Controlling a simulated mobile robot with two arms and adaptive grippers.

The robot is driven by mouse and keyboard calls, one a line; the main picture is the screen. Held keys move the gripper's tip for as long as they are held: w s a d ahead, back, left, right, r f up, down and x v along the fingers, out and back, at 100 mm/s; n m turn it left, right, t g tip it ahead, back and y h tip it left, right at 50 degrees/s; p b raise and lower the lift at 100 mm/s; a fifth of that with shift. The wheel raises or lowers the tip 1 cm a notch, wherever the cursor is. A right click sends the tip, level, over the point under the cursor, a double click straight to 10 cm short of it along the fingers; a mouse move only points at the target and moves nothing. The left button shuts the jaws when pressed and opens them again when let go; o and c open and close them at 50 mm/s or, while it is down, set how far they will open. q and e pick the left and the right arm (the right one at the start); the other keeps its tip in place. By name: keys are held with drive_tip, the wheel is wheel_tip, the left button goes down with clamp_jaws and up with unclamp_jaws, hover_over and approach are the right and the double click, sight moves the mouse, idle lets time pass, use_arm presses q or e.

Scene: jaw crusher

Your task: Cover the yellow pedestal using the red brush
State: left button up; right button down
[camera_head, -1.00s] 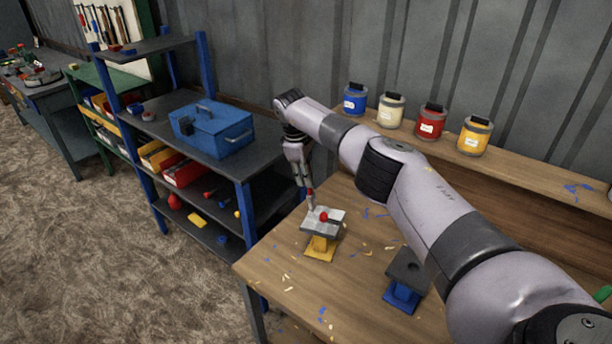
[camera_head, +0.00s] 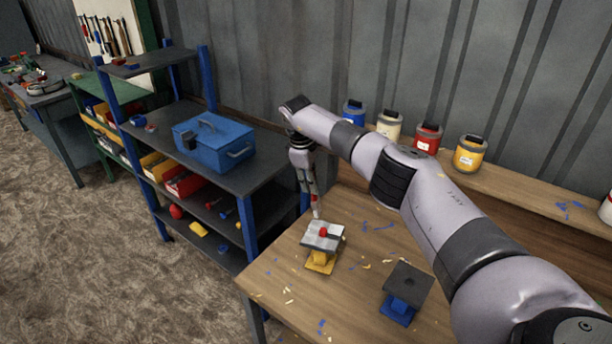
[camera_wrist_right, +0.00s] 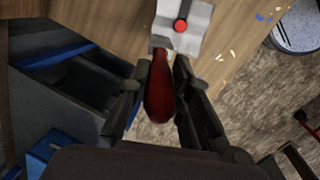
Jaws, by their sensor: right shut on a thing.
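The yellow pedestal (camera_head: 320,262) stands on the wooden workbench. Its top plate (camera_head: 314,241) looks whitish grey, with a small red knob-like piece (camera_head: 323,232) on it. My right gripper (camera_head: 312,190) is beyond the plate's back edge, pointing down. In the right wrist view it is shut on the red handle of the brush (camera_wrist_right: 160,88). The brush's head end lies at the edge of the pale plate (camera_wrist_right: 196,30); I cannot tell whether it touches. My left gripper is not in view.
A blue pedestal (camera_head: 399,308) with a dark top stands to the right on the bench. Paint cans, including a yellow one (camera_head: 470,154), line the back ledge. A shelf with a blue toolbox (camera_head: 213,142) stands left. Paint flecks dot the bench.

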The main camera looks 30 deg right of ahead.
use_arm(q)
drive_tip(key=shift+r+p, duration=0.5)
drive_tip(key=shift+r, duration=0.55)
use_arm(e)
drive_tip(key=s+d, duration=0.4)
drive_tip(key=s, duration=0.1)
drive_tip(key=shift+s+d+f, duration=0.2)
drive_tip(key=shift+s, duration=0.1)
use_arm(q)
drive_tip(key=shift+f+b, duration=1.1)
use_arm(e)
drive_tip(key=shift+a+x, duration=0.2)
drive_tip(key=shift+x, duration=0.7)
drive_tip(key=shift+a+x, duration=0.15)
drive_tip(key=shift+x, duration=0.7)
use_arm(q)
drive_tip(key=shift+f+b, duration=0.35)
use_arm(e)
drive_tip(key=shift+f, duration=0.6)
